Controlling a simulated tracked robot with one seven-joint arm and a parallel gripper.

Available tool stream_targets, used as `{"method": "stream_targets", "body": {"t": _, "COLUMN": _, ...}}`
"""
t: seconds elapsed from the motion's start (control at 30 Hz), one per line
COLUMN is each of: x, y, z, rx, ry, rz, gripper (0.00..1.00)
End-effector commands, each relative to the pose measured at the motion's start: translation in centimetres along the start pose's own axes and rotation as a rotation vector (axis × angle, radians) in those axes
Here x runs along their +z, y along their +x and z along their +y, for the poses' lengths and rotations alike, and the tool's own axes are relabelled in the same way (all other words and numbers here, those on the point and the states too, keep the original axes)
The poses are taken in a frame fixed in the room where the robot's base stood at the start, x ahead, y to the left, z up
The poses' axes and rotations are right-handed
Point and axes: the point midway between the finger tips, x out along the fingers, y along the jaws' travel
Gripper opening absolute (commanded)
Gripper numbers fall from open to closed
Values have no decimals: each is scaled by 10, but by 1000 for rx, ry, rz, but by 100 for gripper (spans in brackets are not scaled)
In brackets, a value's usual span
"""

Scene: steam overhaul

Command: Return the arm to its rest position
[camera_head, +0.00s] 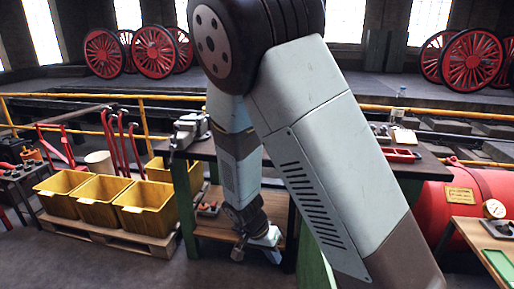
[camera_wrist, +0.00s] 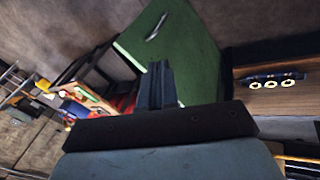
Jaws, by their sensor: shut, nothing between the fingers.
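My arm fills the middle of the head view, bent at the elbow with the forearm hanging down. My gripper (camera_head: 258,245) is at its lower end, in front of the workbench (camera_head: 225,228) and near its lower shelf. In the wrist view my gripper (camera_wrist: 158,85) shows its fingers together, with nothing between them. Beyond the fingers in that view is a green panel (camera_wrist: 190,50).
Yellow bins (camera_head: 97,200) stand on a pallet (camera_head: 120,238) at left. A red tank (camera_head: 470,195) with a gauge is at right, beside a small table (camera_head: 490,245). A yellow railing (camera_head: 60,96) runs behind, with red wheels (camera_head: 155,48) beyond. Floor at front left is clear.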

Motion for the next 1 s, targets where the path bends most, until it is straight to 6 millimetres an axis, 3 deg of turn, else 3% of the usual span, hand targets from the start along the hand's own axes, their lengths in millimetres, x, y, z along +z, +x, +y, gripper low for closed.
{"method": "stream_targets", "body": {"t": 0.47, "x": -50, "y": -77, "z": 66, "rx": -228, "ry": -105, "rz": -126, "gripper": 0}}
{"method": "stream_targets", "body": {"t": 1.0, "x": -86, "y": -155, "z": 174, "rx": -473, "ry": -229, "rz": -39, "gripper": 0}}
